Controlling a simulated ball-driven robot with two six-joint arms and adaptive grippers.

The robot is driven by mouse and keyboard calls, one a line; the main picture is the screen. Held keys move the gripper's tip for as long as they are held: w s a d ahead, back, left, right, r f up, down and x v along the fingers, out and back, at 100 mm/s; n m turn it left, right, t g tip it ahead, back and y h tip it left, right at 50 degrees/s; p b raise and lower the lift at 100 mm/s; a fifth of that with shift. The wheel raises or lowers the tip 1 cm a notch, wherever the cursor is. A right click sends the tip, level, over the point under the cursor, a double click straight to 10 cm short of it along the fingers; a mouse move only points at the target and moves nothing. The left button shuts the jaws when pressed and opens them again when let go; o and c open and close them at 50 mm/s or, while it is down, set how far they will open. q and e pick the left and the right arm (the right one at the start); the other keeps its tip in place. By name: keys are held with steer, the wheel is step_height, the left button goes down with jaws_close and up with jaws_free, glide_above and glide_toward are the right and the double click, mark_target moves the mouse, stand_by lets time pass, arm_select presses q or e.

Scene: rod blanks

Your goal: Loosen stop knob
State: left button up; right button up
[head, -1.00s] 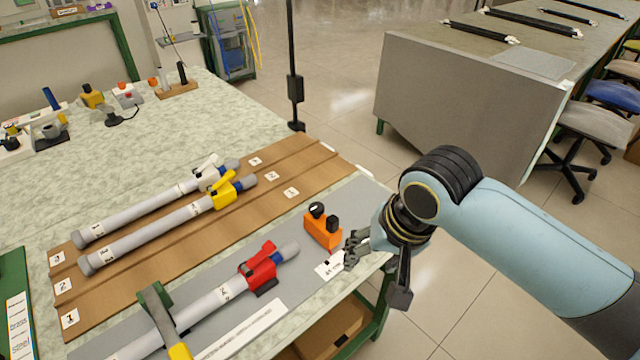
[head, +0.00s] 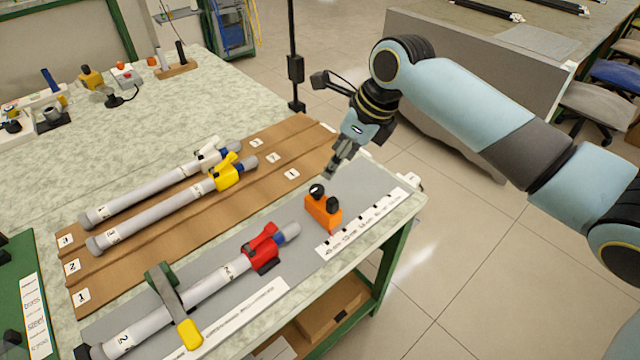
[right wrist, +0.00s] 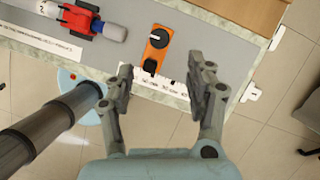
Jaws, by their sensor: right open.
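The stop is an orange block (head: 322,212) on the grey strip, with two black knobs on top, one of them a round knob (head: 317,191) with a white mark. In the right wrist view the orange block (right wrist: 157,50) lies ahead of the fingers, with the marked knob (right wrist: 158,38) showing. My right gripper (head: 329,176) is open and empty, pointing down just above and behind the block in the head view. In the right wrist view the right gripper (right wrist: 168,82) has its fingers spread, apart from the knobs. My left gripper is not in view.
A grey rod (head: 205,287) with a red clamp (head: 262,247) lies left of the block, under a green and yellow holder (head: 168,295). Two rods with white and yellow clamps lie on a brown board (head: 180,235). A printed scale (head: 365,222) runs beside the block near the table edge.

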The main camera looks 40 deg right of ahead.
mark_target(318, 189)
steer(key=b+x, duration=0.1)
steer(key=x, duration=0.9)
steer(key=shift+a, duration=0.1)
jaws_close()
